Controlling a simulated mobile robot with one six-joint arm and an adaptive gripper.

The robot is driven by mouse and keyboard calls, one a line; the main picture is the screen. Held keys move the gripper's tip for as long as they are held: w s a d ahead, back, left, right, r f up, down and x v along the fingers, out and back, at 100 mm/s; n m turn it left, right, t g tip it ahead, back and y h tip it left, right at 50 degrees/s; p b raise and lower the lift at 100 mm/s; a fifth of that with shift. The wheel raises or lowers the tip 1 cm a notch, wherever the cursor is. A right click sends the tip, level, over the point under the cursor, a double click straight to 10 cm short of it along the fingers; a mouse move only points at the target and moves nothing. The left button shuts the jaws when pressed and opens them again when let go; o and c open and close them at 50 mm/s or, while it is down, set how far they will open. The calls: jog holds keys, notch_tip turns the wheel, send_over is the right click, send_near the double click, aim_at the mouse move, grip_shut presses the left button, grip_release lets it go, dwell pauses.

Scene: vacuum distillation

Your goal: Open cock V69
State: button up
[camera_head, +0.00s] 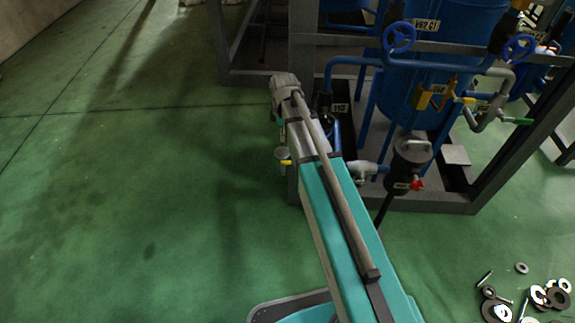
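I cannot pick out cock V69 for certain, because the small valve labels are too blurred to read. Candidates in the head view are a yellow-handled valve (464,100), a green lever (517,121) and a red handle (418,184) on a dark cylindrical vessel. A small yellow part (286,162) shows just left of my arm, partly hidden by it. My arm reaches up from the bottom, and its grey far joint is left of the pipework. My gripper's fingers do not show. The arm hides part of the pipework behind it.
A blue tank (432,75) stands in a grey steel frame (470,202). Blue handwheels (399,37) sit on its pipes, another at the right (519,48). Loose washers and bolts (540,297) lie at the lower right. The green floor (120,200) at left is clear.

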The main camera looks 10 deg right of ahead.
aim_at(289, 163)
jog(key=shift+s+d+f+b, duration=0.25)
jog(key=shift+d+f+b, duration=0.1)
jog(key=shift+d+f, duration=0.3)
jog(key=shift+a+f, duration=0.1)
jog(key=shift+f, duration=0.1)
notch_tip(289, 163, down, 12)
jog(key=b, duration=1.2)
jog(key=shift+r, duration=0.2)
grip_shut()
